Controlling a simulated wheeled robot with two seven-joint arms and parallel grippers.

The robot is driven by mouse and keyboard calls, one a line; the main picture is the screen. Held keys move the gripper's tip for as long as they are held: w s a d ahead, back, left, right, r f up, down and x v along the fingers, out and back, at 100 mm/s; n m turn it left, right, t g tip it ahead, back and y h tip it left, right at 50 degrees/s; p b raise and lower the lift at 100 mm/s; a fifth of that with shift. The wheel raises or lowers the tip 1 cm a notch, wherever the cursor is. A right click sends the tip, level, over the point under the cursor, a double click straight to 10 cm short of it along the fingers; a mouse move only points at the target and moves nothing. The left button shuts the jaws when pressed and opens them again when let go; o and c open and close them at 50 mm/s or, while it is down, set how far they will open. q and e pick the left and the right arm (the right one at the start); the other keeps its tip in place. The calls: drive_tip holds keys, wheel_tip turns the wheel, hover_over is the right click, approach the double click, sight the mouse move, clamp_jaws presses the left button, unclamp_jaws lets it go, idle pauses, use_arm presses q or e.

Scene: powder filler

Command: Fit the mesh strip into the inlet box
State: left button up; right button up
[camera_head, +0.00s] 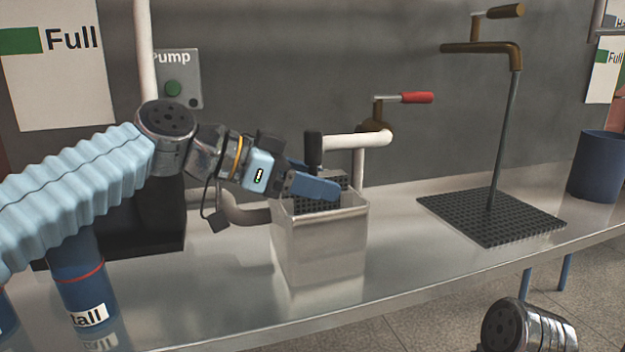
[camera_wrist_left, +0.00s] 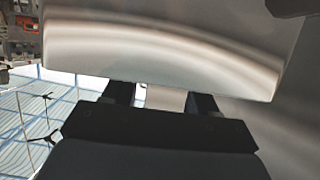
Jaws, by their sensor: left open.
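The inlet box (camera_head: 320,250) is a pale metal, open-topped box on the steel bench. A dark perforated piece that looks like the mesh strip (camera_head: 318,205) sits in the mouth of the box; its lower part is hidden by the walls. A black upright knob (camera_head: 313,148) shows just above and behind it. My left gripper (camera_head: 318,178) is open over the box's top, its blue fingers partly covering the mesh. In the left wrist view its dark fingers (camera_wrist_left: 160,95) are apart below a shiny metal surface, with no mesh visible between them. My right gripper is out of view.
A pipe with a red-handled valve (camera_head: 416,98) stands behind the box. To the right is a black perforated mat (camera_head: 492,217) with a rod, then a blue container (camera_head: 596,166). A blue labelled cylinder (camera_head: 82,285) is at left. The bench's front right is clear.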

use_arm(q)
drive_tip(key=v, duration=1.2)
drive_tip(key=shift+b, duration=0.35)
drive_tip(key=shift+s, duration=0.1)
